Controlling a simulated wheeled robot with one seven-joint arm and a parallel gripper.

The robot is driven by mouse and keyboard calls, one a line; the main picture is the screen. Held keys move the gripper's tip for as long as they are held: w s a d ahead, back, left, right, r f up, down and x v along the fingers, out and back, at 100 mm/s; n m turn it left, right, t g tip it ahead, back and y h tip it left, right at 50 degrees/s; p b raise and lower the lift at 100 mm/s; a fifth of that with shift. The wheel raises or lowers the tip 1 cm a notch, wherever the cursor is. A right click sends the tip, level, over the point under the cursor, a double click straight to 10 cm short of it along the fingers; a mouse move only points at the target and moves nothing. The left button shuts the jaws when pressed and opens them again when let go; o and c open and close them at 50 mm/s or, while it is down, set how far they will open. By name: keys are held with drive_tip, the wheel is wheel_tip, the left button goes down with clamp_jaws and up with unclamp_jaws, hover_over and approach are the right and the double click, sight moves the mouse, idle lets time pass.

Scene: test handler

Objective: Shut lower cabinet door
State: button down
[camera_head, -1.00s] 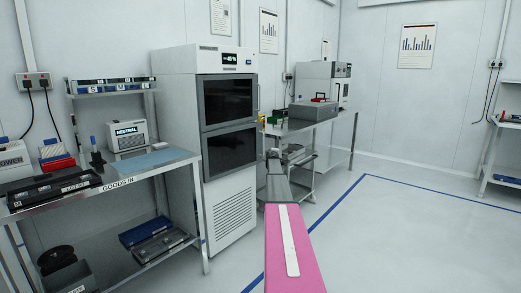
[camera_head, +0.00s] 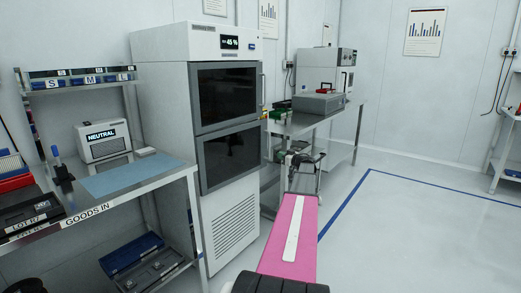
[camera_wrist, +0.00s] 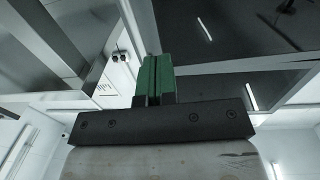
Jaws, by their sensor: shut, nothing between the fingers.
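The tall white cabinet (camera_head: 165,120) stands left of centre in the head view, with an upper dark-glass door (camera_head: 225,95) and a lower dark-glass door (camera_head: 230,160), both framed in grey. I cannot tell for sure how far the lower door stands from the cabinet front. My gripper is at the end of my pink arm, right of the cabinet, small and hard to make out in the head view. In the wrist view my gripper (camera_wrist: 155,75) shows its green fingers together and empty. Dark panels with grey edges fill that view's upper right; contact is not visible.
A steel bench (camera_head: 180,185) with a blue mat (camera_head: 135,175) stands close on the cabinet's left. Another metal table (camera_head: 310,120) with a grey case (camera_head: 318,103) stands behind my arm on the right. The floor (camera_head: 420,235) at the right is clear.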

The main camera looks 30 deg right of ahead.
sight(259, 148)
drive_tip(key=x, duration=1.4)
drive_tip(key=x, duration=0.2)
drive_tip(key=shift+w+a, duration=0.1)
drive_tip(key=shift+w, duration=0.25)
drive_tip(key=shift+s, duration=0.1)
